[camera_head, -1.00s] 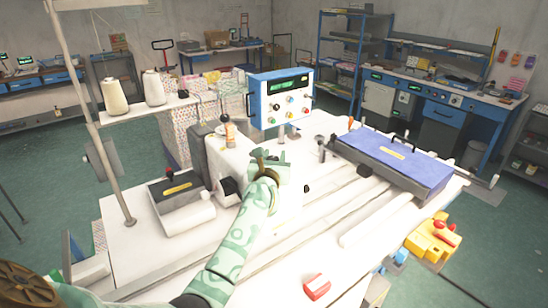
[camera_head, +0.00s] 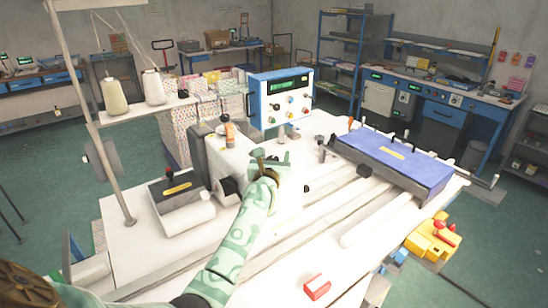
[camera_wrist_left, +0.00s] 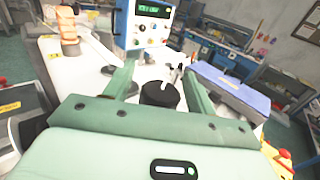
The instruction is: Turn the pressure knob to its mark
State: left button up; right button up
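The sewing machine head (camera_head: 212,155) stands left of centre on the white table, with an orange upright piece (camera_head: 229,132) on top. It also shows at upper left in the left wrist view (camera_wrist_left: 68,32). My left gripper (camera_head: 272,161) is just right of the machine head, below the control box. In the left wrist view its two fingers (camera_wrist_left: 160,88) are apart, with a black round knob (camera_wrist_left: 160,95) showing between them. I cannot tell whether they touch it. No mark on the knob is readable, and I cannot tell whether it is the pressure knob. My right gripper is not in view.
A blue-and-white control box (camera_head: 281,98) with a green display and several knobs stands behind the gripper. A blue-lidded case (camera_head: 395,160) lies at right. Thread cones (camera_head: 114,96) stand on a shelf at left. A red-and-white block (camera_head: 317,287) lies near the front edge.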

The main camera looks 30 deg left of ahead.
pick_arm(q)
jog(key=v, duration=1.6)
jog(key=shift+s, duration=0.2)
jog(key=shift+d, duration=0.1)
